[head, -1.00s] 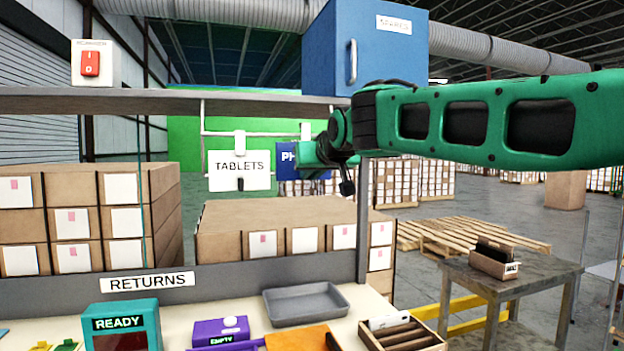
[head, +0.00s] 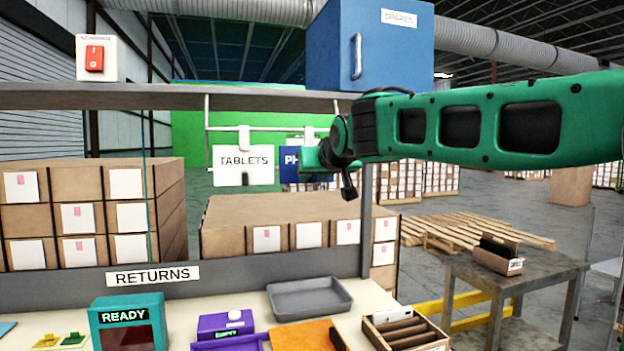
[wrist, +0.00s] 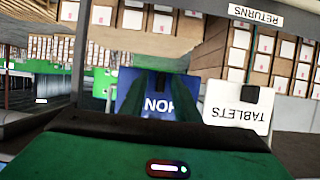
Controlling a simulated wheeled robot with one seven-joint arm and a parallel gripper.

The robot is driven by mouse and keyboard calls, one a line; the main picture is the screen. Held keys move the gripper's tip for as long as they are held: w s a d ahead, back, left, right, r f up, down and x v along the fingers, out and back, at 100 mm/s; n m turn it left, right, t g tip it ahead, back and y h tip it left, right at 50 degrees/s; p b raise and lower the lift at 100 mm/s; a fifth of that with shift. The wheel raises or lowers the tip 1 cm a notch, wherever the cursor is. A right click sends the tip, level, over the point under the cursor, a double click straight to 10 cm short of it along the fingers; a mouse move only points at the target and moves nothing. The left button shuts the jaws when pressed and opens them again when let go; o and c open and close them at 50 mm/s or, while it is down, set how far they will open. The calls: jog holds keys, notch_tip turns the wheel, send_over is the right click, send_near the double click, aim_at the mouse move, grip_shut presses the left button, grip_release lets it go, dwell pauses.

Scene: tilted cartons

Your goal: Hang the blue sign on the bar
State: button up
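The blue sign (head: 291,168) with white letters is upright in the head view, its right part covered by my gripper (head: 312,157). In the wrist view the blue sign (wrist: 165,108) appears upside down between my gripper's dark green fingers (wrist: 158,95). My gripper appears shut on the dark tab (wrist: 160,80) of the sign, though the contact is partly hidden. The sign's white hook (head: 308,133) is level with the white bar (head: 270,129). I cannot tell whether it touches the bar. The white TABLETS sign (head: 243,160) hangs from the bar to the left.
The grey shelf (head: 200,97) runs above the bar, with a blue SPARES cabinet (head: 368,50) on it. Below are a grey tray (head: 310,300) and a teal READY box (head: 127,325). Stacked cartons (head: 285,215) stand behind.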

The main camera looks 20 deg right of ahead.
jog(key=shift+s+r, duration=0.15)
jog(key=v, duration=1)
jog(key=s+d+f+m+g+h, duration=0.1)
jog(key=s+d+f+g, duration=0.1)
jog(key=s+d+f, duration=0.45)
jog(key=s+d+f+m+g, duration=0.1)
jog(key=s+d+f+g, duration=0.25)
jog(key=f, duration=0.55)
jog(key=s+d+f+m+g+h, duration=0.1)
jog(key=s+d+f+g, duration=0.1)
jog(key=s+d+f, duration=0.35)
jog(key=s+d+f+m+g+y, duration=0.2)
jog(key=s+f+g, duration=0.4)
jog(key=s+f, duration=1.3)
jog(key=shift+s+f+m, duration=0.15)
jog(key=shift+s+m, duration=0.55)
jog(key=shift+s, duration=0.15)
